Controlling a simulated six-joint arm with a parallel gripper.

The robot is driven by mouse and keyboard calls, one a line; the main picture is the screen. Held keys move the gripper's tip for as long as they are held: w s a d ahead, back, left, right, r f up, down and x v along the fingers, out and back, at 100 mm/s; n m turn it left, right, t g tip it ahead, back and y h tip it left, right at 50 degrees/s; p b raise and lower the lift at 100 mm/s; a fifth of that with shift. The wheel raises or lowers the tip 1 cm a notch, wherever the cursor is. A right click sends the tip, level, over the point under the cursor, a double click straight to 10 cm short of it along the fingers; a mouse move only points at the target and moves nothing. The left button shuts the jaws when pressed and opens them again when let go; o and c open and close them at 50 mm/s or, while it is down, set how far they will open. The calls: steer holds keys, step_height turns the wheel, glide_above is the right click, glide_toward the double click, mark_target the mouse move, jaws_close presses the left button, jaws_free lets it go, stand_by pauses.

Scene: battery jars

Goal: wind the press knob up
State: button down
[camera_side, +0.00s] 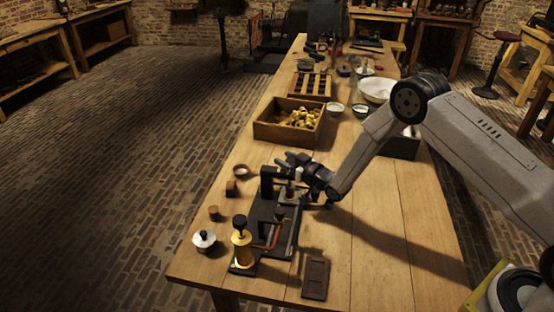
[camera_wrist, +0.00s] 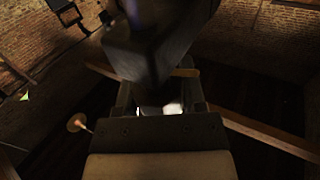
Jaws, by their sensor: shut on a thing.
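The black press (camera_side: 267,183) stands on a dark base plate on the wooden bench in the side view. My gripper (camera_side: 287,163) is at the top of the press, reaching in from the right. It is shut on the press knob, which is mostly hidden between the dark fingers. In the wrist view, my gripper (camera_wrist: 160,105) shows at the middle with a bright spot between its fingers. A large dark shape covers the top middle there, and the knob cannot be made out.
A brass cylinder with a black knob (camera_side: 241,243) stands at the base's near end. A white lidded jar (camera_side: 204,240) and small brown blocks are to the left. A wooden crate (camera_side: 265,133) of brass parts stands behind. A dark tray (camera_side: 316,277) lies in front.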

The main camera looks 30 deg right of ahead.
steer(key=shift+a+n+g+y, duration=0.15)
steer(key=shift+n+g+y, duration=0.35)
steer(key=shift+n+y, duration=0.85)
steer(key=shift+y, duration=0.35)
steer(key=shift+c, duration=0.9)
jaws_free()
steer(key=shift+s, duration=0.15)
steer(key=v, duration=0.7)
steer(key=shift+s, duration=0.25)
